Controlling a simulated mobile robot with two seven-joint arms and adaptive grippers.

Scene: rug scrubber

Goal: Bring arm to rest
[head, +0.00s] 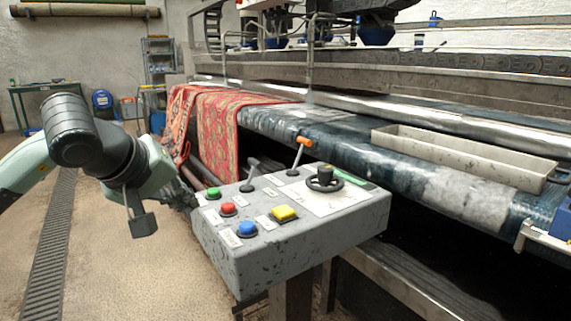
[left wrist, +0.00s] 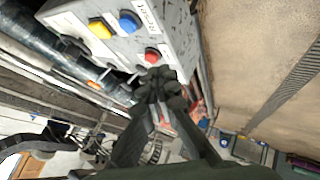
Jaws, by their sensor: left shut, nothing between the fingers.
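My left arm comes in from the left in the head view, and its gripper (head: 190,197) is beside the left end of the grey control box (head: 300,255), close to the green button (head: 214,193). In the left wrist view the fingers (left wrist: 160,85) are shut together with nothing between them. They show just below the red button (left wrist: 152,55) in that picture; whether they touch the box I cannot tell. My right gripper is not in view.
The box also bears a blue button (head: 247,228), a yellow button (head: 284,213), levers and a black handwheel (head: 325,180). Behind it a red patterned rug (head: 220,130) lies over the machine's roller. A metal tray (head: 460,155) is at right. Floor at left is clear.

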